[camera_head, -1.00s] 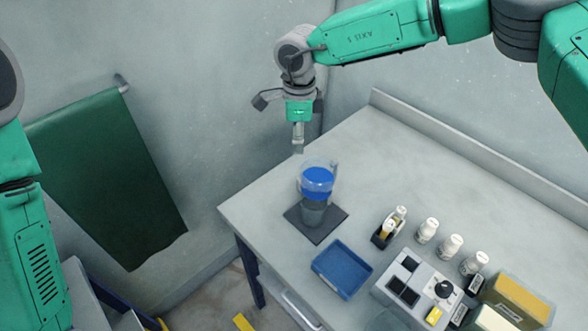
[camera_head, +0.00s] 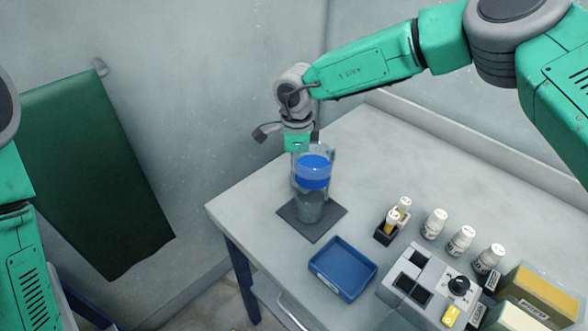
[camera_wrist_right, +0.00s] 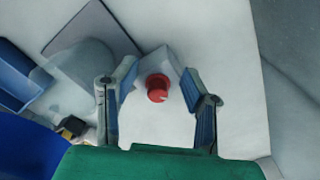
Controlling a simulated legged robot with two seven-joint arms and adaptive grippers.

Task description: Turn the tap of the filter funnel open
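The filter funnel (camera_head: 313,172) is a clear vessel with a blue band, standing over a dim grey lower vessel on a dark square mat (camera_head: 335,212). In the right wrist view, the red tap knob (camera_wrist_right: 157,88) shows on a pale grey block (camera_wrist_right: 160,62). My right gripper (camera_wrist_right: 158,78) is open, with one finger to each side of the knob and visible gaps between. In the head view its green body (camera_head: 297,142) is right behind the funnel's top, and its fingers are hidden there. My left arm shows at the left edge; its gripper is out of view.
A blue tray (camera_head: 342,268) lies in front of the mat. A small vial holder (camera_head: 386,235), several white bottles (camera_head: 461,241), a grey device with a dial (camera_head: 428,284) and boxes (camera_head: 540,292) stand at right. The table (camera_head: 360,140) is clear behind the funnel.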

